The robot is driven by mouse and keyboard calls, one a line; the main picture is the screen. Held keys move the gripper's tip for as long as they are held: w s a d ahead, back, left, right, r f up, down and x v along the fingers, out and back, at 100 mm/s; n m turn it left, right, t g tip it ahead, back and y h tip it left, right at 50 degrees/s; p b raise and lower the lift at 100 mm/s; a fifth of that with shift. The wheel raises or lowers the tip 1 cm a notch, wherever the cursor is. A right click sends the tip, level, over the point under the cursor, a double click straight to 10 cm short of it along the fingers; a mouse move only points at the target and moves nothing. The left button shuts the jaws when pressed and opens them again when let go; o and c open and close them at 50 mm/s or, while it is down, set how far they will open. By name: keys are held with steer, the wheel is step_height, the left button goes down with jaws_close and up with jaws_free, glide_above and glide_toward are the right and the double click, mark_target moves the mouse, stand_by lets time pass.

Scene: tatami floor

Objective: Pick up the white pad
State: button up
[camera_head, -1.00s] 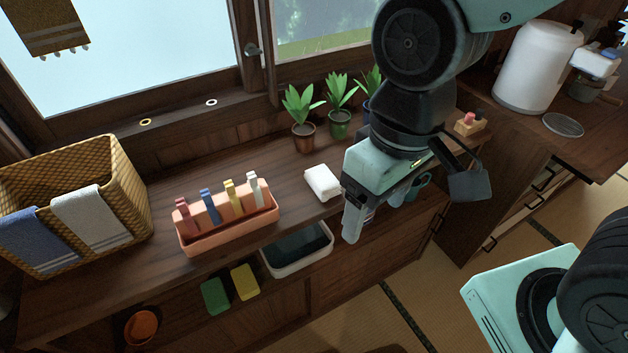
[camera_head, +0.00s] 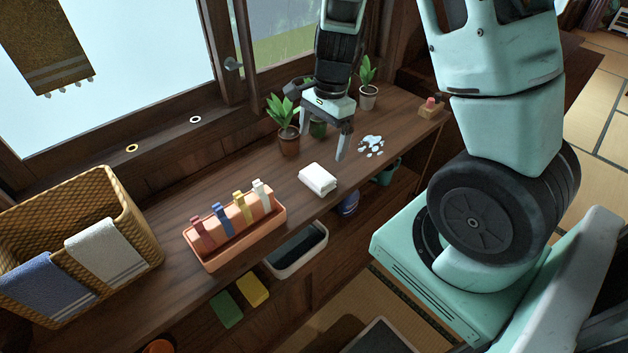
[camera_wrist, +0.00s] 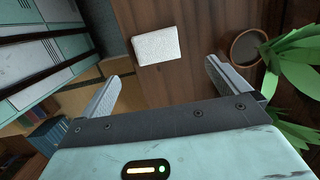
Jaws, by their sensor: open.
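The white pad (camera_head: 318,179) lies flat on the wooden counter, between the peg rack and the potted plants. It also shows in the wrist view (camera_wrist: 157,45), ahead of the fingers and apart from them. My gripper (camera_head: 325,140) is open and empty, above the counter to the upper right of the pad. In the wrist view its two fingers (camera_wrist: 160,85) stand wide apart, with the pad beyond the gap between them.
Potted plants (camera_head: 284,125) stand close beside my gripper. The coral rack (camera_head: 234,237) with several coloured clips and a woven basket (camera_head: 128,196) are left of the pad. A grey bin (camera_head: 297,250) sits below the counter edge.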

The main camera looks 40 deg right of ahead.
glide_above(318, 174)
steer(key=d, duration=0.1)
steer(key=f, duration=0.5)
steer(key=shift+w+f+b, duration=0.1)
steer(key=shift+w+b, duration=0.2)
steer(key=shift+b, duration=0.05)
steer(key=shift+s+a+f+b, duration=0.1)
steer(key=shift+a+f+b, duration=0.1)
steer(key=shift+f, duration=0.7)
steer(key=shift+s+a+f+b, duration=0.1)
steer(key=shift+a+f, duration=0.05)
steer(key=shift+f, duration=0.7)
steer(key=shift+s+a+f+b, duration=0.1)
steer(key=shift+a+f, duration=0.1)
steer(key=shift+f, duration=0.7)
steer(key=c, duration=0.9)
